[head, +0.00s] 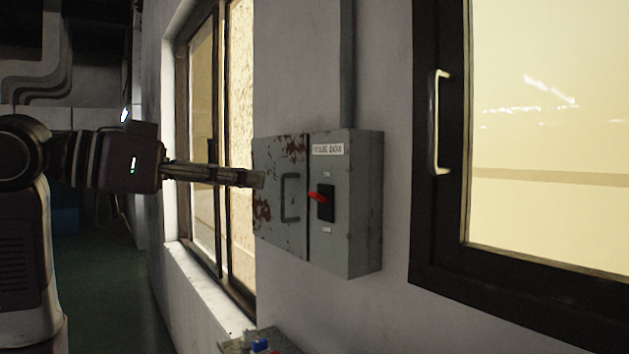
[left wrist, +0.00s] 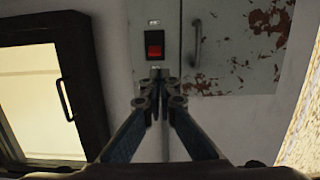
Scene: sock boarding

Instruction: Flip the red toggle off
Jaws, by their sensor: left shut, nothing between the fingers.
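The red toggle (head: 318,197) sits on a black plate (head: 326,208) on the front of a grey wall box (head: 345,240). In the head view its red lever sticks out to the left, towards the room. The red toggle also shows in the left wrist view (left wrist: 154,38), above my fingertips in the picture. My left gripper (head: 258,180) is shut and empty. In the head view it overlaps the box's rusty door, left of and slightly above the toggle. In the left wrist view a gap in the picture separates the fingertips from the toggle. My right gripper is out of view.
The rusty door (head: 270,232) of the box has a dark handle (head: 290,198). A window (head: 240,130) with a sill is to the left.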

